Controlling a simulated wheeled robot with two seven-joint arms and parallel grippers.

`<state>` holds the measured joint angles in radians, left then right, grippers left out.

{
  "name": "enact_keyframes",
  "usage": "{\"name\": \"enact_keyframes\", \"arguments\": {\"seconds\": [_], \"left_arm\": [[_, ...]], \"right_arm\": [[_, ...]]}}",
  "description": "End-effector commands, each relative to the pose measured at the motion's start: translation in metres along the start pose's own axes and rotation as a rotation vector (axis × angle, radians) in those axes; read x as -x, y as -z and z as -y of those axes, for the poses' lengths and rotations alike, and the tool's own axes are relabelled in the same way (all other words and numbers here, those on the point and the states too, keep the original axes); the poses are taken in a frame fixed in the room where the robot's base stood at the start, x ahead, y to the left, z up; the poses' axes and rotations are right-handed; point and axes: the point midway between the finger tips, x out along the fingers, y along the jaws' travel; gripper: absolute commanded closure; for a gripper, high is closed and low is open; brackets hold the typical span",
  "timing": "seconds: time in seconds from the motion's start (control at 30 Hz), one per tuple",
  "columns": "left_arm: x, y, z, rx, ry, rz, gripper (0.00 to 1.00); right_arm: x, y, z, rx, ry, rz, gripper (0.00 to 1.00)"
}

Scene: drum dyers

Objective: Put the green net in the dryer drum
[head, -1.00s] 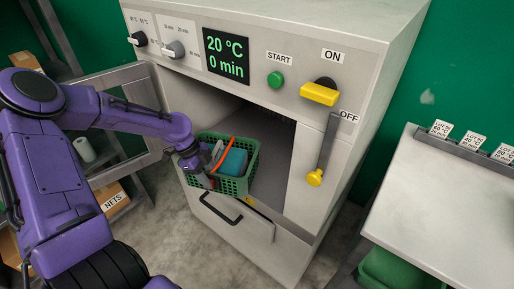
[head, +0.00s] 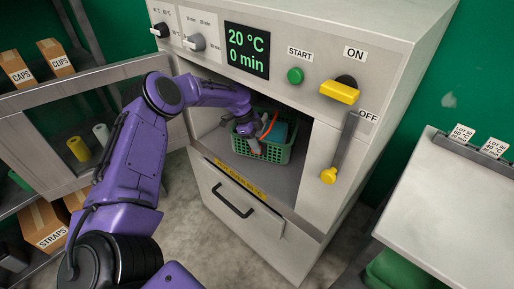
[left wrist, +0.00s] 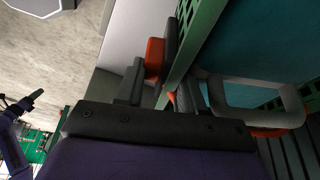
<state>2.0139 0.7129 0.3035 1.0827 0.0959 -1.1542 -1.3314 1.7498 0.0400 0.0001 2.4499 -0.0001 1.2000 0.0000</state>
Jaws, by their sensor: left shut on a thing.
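The green net (head: 272,152) is a basket-like, open-topped container. It holds a teal block (head: 279,131), an orange curved piece (head: 268,125) and a grey piece. It is inside the open front of the grey dryer (head: 262,232), above the chamber floor; whether it touches the floor I cannot tell. My left gripper (head: 247,130) is shut on the net's near left wall. In the left wrist view, its dark and orange fingers (left wrist: 160,55) are at the green wall (left wrist: 200,35). A small purple arm end (left wrist: 20,105), perhaps my right, shows there, too small to read.
The lever with yellow knob (head: 328,175) hangs right of the opening. The dryer's open door (head: 60,150) stands at left, before shelves with boxes (head: 40,225). A grey table (head: 450,215) is at right. The chamber floor (head: 262,176) before the net is clear.

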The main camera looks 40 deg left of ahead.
Motion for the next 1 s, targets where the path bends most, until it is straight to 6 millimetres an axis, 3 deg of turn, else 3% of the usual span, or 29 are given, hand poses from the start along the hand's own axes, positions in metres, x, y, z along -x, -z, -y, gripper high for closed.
{"name": "enact_keyframes", "arguments": {"seconds": [0.2,0.57,0.6,0.67,1.0], "left_arm": [[-0.021,-0.009,0.000,0.003,0.001,0.000,1.00],[-0.026,-0.012,0.000,0.001,0.002,0.000,1.00],[-0.027,-0.013,-0.002,0.003,-0.002,0.002,0.56],[-0.027,-0.013,-0.002,0.003,-0.002,0.002,0.37],[-0.027,-0.013,-0.002,0.003,-0.002,0.002,0.37]], "right_arm": [[0.009,0.004,-0.001,0.000,0.000,0.000,0.59],[0.004,0.002,0.000,0.000,0.000,0.000,0.59],[0.004,0.002,0.000,0.000,0.000,0.000,0.59],[0.005,0.002,-0.001,0.000,0.000,0.000,0.59],[0.005,0.002,-0.001,0.000,0.000,0.000,0.59]]}}
